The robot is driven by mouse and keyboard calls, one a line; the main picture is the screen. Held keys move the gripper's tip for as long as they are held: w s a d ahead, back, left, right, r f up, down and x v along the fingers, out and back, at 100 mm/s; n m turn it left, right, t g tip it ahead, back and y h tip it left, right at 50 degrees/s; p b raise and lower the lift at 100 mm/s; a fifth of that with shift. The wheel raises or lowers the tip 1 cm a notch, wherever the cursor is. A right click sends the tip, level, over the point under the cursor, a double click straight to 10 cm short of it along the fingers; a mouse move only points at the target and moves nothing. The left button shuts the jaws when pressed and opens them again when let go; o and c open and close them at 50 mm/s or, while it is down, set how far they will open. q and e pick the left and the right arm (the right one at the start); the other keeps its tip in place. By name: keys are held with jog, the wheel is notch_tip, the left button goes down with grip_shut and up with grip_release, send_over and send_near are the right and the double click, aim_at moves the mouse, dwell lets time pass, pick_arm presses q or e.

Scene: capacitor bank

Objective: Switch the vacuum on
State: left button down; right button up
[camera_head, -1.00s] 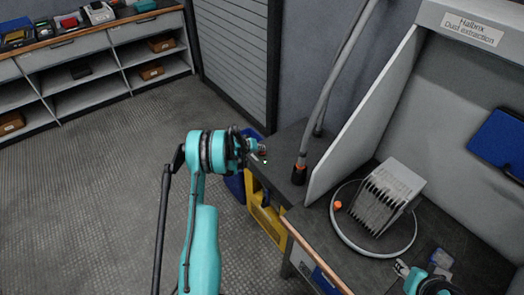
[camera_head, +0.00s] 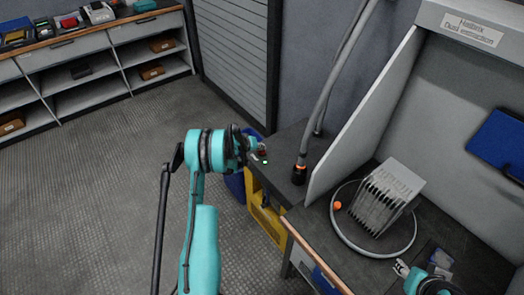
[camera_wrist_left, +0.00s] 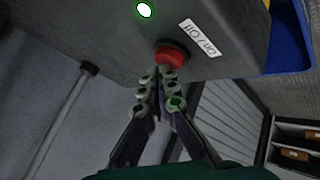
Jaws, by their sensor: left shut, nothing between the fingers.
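The vacuum is a dark grey housing (camera_head: 287,145) beside the bench, with a hose (camera_head: 330,85) rising from it. In the left wrist view, its housing (camera_wrist_left: 110,35) bears a red button (camera_wrist_left: 172,56), an "On / Off" label (camera_wrist_left: 200,38) and a lit green lamp (camera_wrist_left: 145,10). The lamp also shows in the head view (camera_head: 265,161). My left gripper (camera_head: 262,150) is shut and empty. Its fingertips (camera_wrist_left: 166,75) are at the red button, touching it or very close. My right gripper (camera_head: 402,268) is at the lower right; its opening is too small to tell.
Blue and yellow bins (camera_head: 265,215) sit below the vacuum. Shelves (camera_head: 90,70) stand at the far left; open floor lies between.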

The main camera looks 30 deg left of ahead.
aim_at(261, 152)
pick_arm(q)
notch_tip(261, 152, up, 6)
jog(key=p, duration=0.2)
jog(key=shift+f+p, duration=0.1)
jog(key=shift+p, duration=0.3)
jog(key=s+d+r+m+g, duration=0.15)
jog(key=s+d+r, duration=0.25)
jog(key=d+r, duration=0.8)
jog(key=s+d+r+m, duration=0.3)
jog(key=s+d+r, duration=0.7)
jog(key=s+r, duration=0.35)
jog(key=s+d+f+m+y, duration=0.1)
jog(key=s+d, duration=0.1)
jog(key=s, duration=0.8)
jog(key=s+d+f+m, duration=0.1)
jog(key=s+d, duration=0.2)
jog(key=s, duration=0.7)
jog(key=shift+s+d+y, duration=0.15)
jog(key=shift+d+y, duration=0.2)
jog(key=shift+y, duration=0.05)
